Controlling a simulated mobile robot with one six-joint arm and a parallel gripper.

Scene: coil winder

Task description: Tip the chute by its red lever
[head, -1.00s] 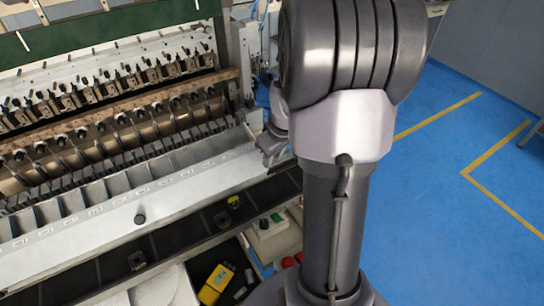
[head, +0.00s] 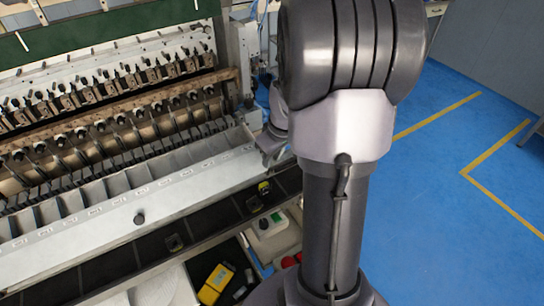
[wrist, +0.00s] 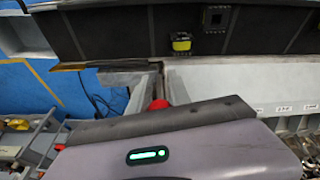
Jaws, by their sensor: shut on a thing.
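The chute (head: 130,200) is a long pale trough with compartments along the front of the winding machine in the head view. Its pale face also shows at the right of the wrist view (wrist: 240,82). The red lever (wrist: 158,104) shows as a small red tip in the wrist view, between the fingers of my gripper (wrist: 160,88). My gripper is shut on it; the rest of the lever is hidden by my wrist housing. In the head view, my arm hides most of the gripper and the lever.
A dark belt (head: 130,260) runs along the chute's front, carrying a yellow-topped coil (head: 264,187) and a dark piece (head: 173,243). A control box with a green button (head: 276,218) and a yellow device (head: 215,284) sit nearer. Blue floor (head: 450,230) is clear at right.

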